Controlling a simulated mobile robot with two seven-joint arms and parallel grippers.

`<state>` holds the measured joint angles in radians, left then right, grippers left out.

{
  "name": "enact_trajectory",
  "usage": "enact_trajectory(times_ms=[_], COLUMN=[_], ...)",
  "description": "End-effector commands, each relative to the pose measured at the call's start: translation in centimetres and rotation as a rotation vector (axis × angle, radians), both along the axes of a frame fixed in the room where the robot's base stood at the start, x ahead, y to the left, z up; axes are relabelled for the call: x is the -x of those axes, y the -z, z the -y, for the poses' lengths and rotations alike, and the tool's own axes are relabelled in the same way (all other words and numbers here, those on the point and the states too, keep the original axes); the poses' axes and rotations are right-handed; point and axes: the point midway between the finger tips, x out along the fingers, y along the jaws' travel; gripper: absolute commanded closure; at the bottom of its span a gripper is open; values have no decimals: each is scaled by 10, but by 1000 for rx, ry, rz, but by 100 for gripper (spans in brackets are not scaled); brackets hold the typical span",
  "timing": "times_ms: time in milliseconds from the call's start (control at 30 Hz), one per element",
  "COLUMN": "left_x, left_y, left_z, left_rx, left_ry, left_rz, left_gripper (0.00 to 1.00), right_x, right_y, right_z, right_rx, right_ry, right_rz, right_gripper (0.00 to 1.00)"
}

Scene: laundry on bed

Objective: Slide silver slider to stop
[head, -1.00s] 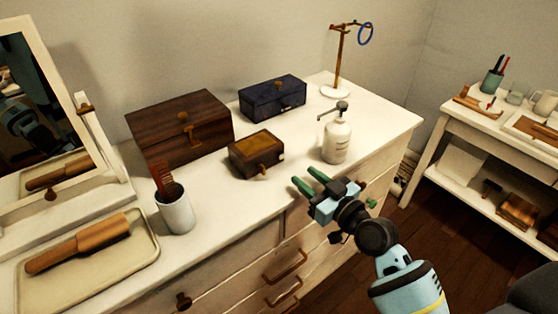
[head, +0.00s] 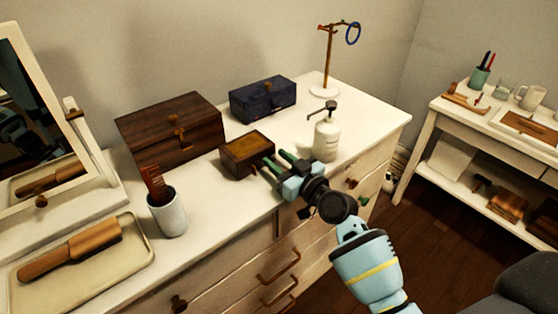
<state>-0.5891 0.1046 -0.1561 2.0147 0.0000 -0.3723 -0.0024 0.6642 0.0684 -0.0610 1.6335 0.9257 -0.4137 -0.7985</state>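I cannot make out a silver slider in the head view. A small brown box (head: 246,148) with a golden-brown top sits on the white dresser. My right gripper (head: 276,160) is at the front right of this box, its two green fingers apart with nothing seen between them. Its fingertips are very close to the box; I cannot tell if they touch it. My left gripper is not in view.
The dresser (head: 375,115) also bears a dark wooden box (head: 165,125), a navy box (head: 262,98), a pump bottle (head: 325,138), a ring stand (head: 328,65), a cup with a comb (head: 167,213), a tray with a brush (head: 135,262) and a mirror (head: 30,110). A side table (head: 450,110) stands right.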

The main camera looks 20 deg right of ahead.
Motion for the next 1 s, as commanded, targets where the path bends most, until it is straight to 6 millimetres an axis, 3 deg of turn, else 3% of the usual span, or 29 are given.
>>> enact_trajectory(times_ms=[233,500,800,1000], left_x=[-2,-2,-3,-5], left_y=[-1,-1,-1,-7], left_z=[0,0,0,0], left_rx=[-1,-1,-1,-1], left_ry=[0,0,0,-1], left_rz=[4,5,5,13], left_gripper=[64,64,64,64], right_x=[-1,0,0,6], right_y=[0,0,0,-1], right_z=[0,0,-1,-16], right_rx=[0,0,0,1], right_ry=[0,0,0,-2], right_rz=[0,0,-1,0], right_gripper=[64,99,100,100])
